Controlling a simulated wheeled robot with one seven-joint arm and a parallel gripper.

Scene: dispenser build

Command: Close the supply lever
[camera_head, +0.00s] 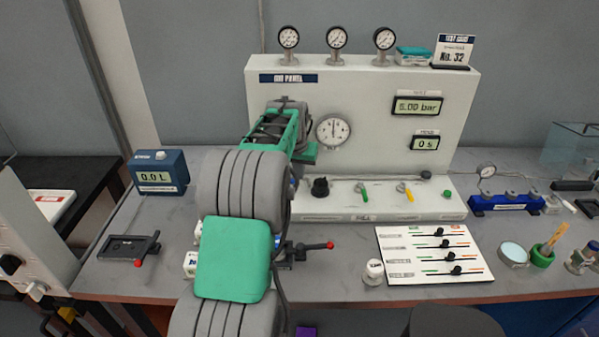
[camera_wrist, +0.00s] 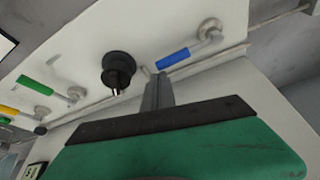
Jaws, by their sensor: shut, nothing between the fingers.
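A blue-handled lever (camera_wrist: 174,60) shows in the wrist view, on the lower ledge of the white panel, with its metal pivot at upper right. Its label is not readable, so I cannot tell from text that it is the supply lever. My gripper (camera_wrist: 158,78) is shut and empty, its fingertips just beside the free end of the blue handle. I cannot tell whether they touch. In the head view my arm hides the blue lever and the fingertips. A green lever (camera_head: 364,193) and a yellow lever (camera_head: 408,193) sit further right on the ledge.
A black knob (camera_wrist: 118,70) stands close beside my fingers; it also shows in the head view (camera_head: 320,187). A round gauge (camera_head: 333,130) is above it. A white slider board (camera_head: 435,255) lies front right.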

